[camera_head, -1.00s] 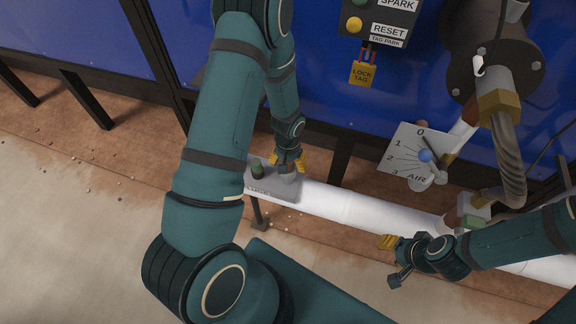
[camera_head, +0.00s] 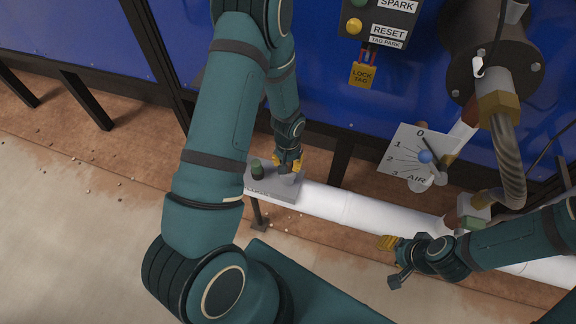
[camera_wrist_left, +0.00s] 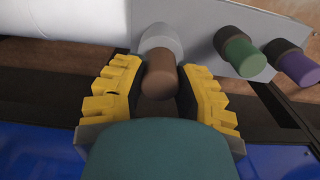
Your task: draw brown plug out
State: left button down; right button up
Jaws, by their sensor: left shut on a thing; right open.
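The brown plug (camera_wrist_left: 162,78) sits between the two yellow fingers of my left gripper (camera_wrist_left: 160,92) in the left wrist view. The fingers are shut on it from both sides. Its far end is at a round grey collar (camera_wrist_left: 160,38) on the grey plate; I cannot tell how deep it sits. In the head view my left gripper (camera_head: 287,165) is low over the right part of the plate (camera_head: 270,187). A green plug (camera_wrist_left: 243,56) and a purple plug (camera_wrist_left: 295,66) stand beside it. My right gripper (camera_head: 388,243) is open and empty in front of the white pipe.
The white pipe (camera_head: 345,206) runs right from the plate. A blue wall (camera_head: 330,110) stands behind.

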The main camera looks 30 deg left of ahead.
pick_arm(q)
jog(key=shift+r+p, duration=1.25)
jog(key=shift+r, duration=0.7)
jog(key=shift+r+p, duration=1.75)
jog(key=shift+r, duration=0.75)
jog(key=s+d+r+p, duration=0.1)
jog(key=s+d+r, duration=0.1)
jog(key=s, duration=0.3)
jog(key=shift+d, duration=0.6)
